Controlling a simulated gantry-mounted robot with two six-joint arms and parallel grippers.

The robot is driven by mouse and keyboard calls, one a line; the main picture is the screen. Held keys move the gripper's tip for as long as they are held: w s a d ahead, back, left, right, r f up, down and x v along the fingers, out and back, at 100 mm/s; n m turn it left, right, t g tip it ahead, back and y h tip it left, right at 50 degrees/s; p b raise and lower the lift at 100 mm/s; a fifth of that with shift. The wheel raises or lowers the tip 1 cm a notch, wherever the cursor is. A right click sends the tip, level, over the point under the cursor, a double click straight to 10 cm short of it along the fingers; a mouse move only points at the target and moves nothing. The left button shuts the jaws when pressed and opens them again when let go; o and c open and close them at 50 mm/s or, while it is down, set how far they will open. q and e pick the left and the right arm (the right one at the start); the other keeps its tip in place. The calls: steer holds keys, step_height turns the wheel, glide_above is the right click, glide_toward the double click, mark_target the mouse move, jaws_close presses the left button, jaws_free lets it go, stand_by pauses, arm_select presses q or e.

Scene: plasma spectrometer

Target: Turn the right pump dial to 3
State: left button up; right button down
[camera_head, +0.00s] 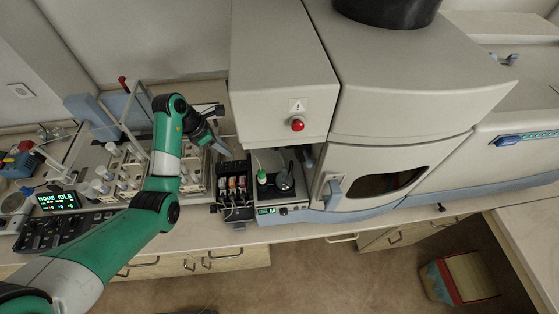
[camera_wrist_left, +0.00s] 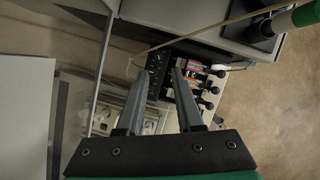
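The black pump unit (camera_head: 235,187) stands on the bench left of the large spectrometer, with coloured cassettes and several black levers at its front. My left gripper (camera_head: 222,150) is above and behind it, pointing down toward it. In the left wrist view my gripper's two fingers (camera_wrist_left: 160,74) are apart with nothing between them. Past their tips is a dark panel (camera_wrist_left: 157,60) on the pump with small round controls. I cannot tell which is the right pump dial or where it points. My right gripper is not in view.
The spectrometer (camera_head: 280,70) with its red button (camera_head: 297,124) rises close to the right of the pump. A small module with a green-capped bottle (camera_head: 262,178) stands beside the pump. An autosampler rack (camera_head: 125,168) is on the left, with a keypad display reading HOME IDLE (camera_head: 58,200).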

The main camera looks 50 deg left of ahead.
mark_target(241, 162)
arm_select(q)
steer(key=x, duration=0.3)
steer(key=b+x, duration=0.1)
steer(key=x, duration=0.3)
steer(key=b+x, duration=0.1)
steer(key=x, duration=0.3)
steer(key=shift+s+a+f, duration=0.2)
steer(key=shift+s+f, duration=0.05)
steer(key=shift+f, duration=0.05)
jaws_close()
